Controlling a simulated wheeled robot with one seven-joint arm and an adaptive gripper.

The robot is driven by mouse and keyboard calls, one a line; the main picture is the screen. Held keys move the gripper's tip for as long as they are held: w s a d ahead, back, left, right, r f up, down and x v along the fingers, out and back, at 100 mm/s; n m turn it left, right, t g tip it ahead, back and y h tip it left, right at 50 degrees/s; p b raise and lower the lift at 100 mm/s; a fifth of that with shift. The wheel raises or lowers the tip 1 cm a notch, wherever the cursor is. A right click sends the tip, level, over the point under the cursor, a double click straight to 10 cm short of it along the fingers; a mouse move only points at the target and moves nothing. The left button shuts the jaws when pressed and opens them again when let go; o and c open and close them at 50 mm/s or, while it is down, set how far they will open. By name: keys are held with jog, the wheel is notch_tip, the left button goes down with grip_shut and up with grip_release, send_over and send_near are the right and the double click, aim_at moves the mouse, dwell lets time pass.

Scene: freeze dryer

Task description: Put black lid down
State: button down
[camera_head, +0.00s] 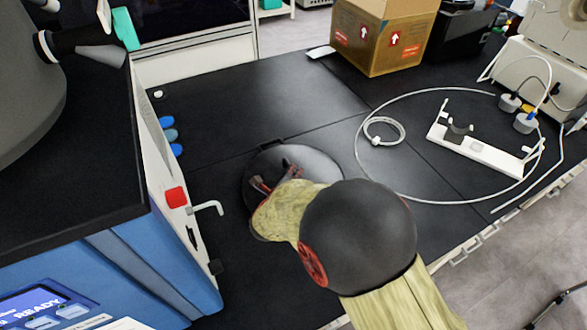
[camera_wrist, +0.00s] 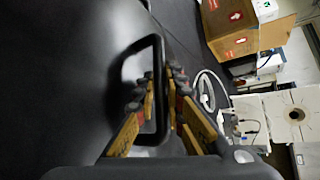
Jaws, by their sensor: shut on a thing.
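The black lid (camera_head: 318,166) is a round dark disc over the black bench top, to the right of the blue machine. In the wrist view the lid (camera_wrist: 60,70) fills the left side, and its loop handle (camera_wrist: 157,60) stands out from it. My gripper (camera_head: 278,178) is shut on the lid's handle; in the wrist view my gripper's fingers (camera_wrist: 160,88) lie on both sides of the handle bar. My arm hides the lid's lower part in the head view. I cannot tell whether the lid touches the bench.
The blue machine (camera_head: 150,265) stands close on the left, with a white bent tap (camera_head: 207,208) sticking out towards the lid. A cardboard box (camera_head: 385,35) stands at the back. A white holder (camera_head: 485,150) and looped tubing (camera_head: 400,198) lie on the right. The bench behind the lid is clear.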

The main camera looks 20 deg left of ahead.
jog(key=shift+a+r, duration=0.1)
jog(key=shift+r, duration=0.05)
jog(key=c, duration=2.3)
grip_release()
jog(key=shift+f, duration=0.2)
jog(key=o, duration=0.4)
jog(key=shift+r, duration=0.15)
jog(key=shift+s+r, duration=0.15)
jog(key=shift+s, duration=0.25)
jog(key=p+v, duration=0.3)
jog(key=v, duration=0.8)
jog(key=shift+s, duration=0.1)
